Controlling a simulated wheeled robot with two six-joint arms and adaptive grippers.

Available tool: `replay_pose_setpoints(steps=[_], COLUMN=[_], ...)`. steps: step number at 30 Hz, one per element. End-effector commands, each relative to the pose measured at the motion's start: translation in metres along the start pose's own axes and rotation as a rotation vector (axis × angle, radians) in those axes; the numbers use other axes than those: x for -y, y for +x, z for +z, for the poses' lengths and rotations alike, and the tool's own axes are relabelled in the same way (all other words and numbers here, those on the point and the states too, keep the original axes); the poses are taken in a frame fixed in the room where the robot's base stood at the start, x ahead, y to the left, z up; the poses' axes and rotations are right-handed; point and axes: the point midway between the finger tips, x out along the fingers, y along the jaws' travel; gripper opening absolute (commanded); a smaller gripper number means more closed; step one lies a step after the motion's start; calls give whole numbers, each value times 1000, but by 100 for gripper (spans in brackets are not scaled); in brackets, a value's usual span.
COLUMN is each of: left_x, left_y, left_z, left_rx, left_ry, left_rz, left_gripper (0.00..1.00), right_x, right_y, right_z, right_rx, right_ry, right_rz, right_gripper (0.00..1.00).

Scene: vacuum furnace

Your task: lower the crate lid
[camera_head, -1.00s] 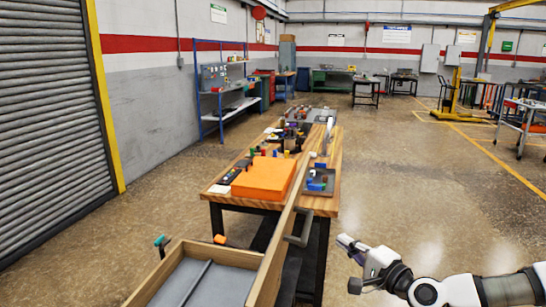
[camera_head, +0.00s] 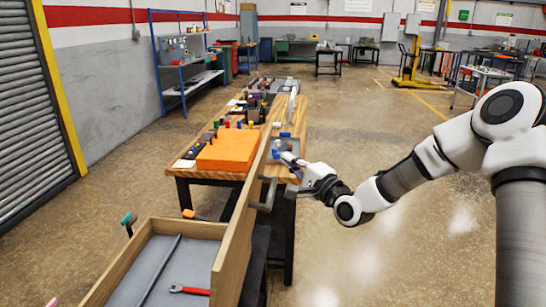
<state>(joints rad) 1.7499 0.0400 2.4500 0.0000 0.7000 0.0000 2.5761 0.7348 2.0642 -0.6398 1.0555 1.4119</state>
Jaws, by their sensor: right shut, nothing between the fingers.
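The wooden crate (camera_head: 112,276) is at the lower left, with a grey inside. A red-handled tool (camera_head: 190,290) lies in it. The crate lid (camera_head: 236,238) stands raised on edge along the crate's right side. My right gripper (camera_head: 284,160) is shut and empty. My left gripper is not in view.
A wooden workbench (camera_head: 183,170) stands beyond the crate, bearing an orange block (camera_head: 228,150), a small tray with blue parts and several small items. A roller shutter (camera_head: 32,120) is at the left. The floor (camera_head: 350,130) to the right is clear.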

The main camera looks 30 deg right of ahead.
Motion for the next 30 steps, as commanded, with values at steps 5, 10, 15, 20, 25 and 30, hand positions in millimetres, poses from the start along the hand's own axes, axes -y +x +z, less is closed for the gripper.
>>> replay_pose_setpoints(steps=[5,10,15,20,25,30], left_x=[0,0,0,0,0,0], left_y=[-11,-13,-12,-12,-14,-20], left_z=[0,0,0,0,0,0], left_rx=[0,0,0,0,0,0], left_ry=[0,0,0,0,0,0], left_rz=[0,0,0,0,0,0], left_gripper=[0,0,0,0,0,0], right_x=[2,1,0,0,1,3], right_y=[24,33,33,33,39,57], right_z=[21,28,29,29,35,52], right_rx=[5,1,0,0,2,4], right_ry=[-4,0,1,0,-15,-58], right_rz=[3,0,0,1,15,57], right_gripper=[0,0,0,0,0,0])
